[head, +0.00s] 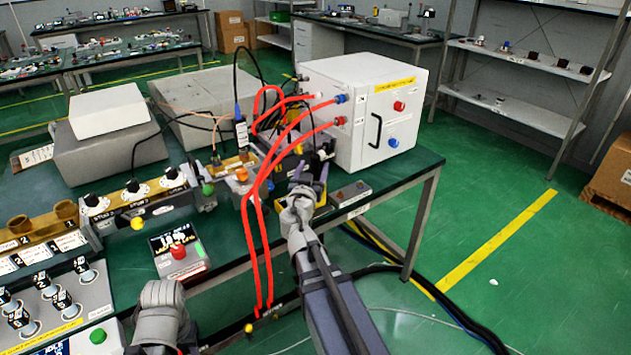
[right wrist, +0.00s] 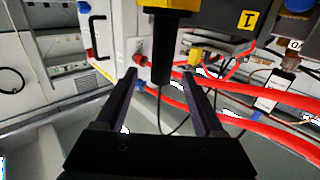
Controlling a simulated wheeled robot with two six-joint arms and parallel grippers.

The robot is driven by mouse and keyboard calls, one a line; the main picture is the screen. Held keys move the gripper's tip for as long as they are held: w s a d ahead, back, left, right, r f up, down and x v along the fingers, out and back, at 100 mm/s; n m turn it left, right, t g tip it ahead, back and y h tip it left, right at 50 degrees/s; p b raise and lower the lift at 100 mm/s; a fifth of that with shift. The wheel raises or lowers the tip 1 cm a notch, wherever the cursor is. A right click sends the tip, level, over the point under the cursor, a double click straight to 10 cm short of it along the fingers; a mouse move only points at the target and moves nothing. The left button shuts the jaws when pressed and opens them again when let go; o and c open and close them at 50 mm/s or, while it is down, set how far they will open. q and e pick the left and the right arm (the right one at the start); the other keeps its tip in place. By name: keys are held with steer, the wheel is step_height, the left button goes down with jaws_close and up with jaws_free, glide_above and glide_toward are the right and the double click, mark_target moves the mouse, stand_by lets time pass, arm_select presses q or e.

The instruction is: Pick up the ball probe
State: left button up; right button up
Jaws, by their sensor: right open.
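A black upright cylinder (right wrist: 165,50), which looks like the ball probe, stands in a yellow holder (right wrist: 172,4) in the right wrist view. A thin dark cable runs from its free end. My right gripper (right wrist: 160,75) is open, with one finger on each side of the cylinder and gaps visible. In the head view, my right gripper (head: 310,182) is at the bench's front edge beside the white box, in front of dark parts. The probe's ball is not visible. My left gripper (head: 163,305) is low at the front left; its jaws are not clear.
Red cables (head: 250,240) loop down just left of my right arm. The white box (head: 365,105) with a black handle stands behind and right. A small box with a red button (head: 178,252) and knob modules (head: 135,205) crowd the left.

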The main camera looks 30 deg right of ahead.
mark_target(317, 156)
steer(key=shift+f+x, duration=0.2)
steer(key=shift+x, duration=3.4)
steer(key=shift+c, duration=0.3)
steer(key=shift+a, duration=0.1)
jaws_close()
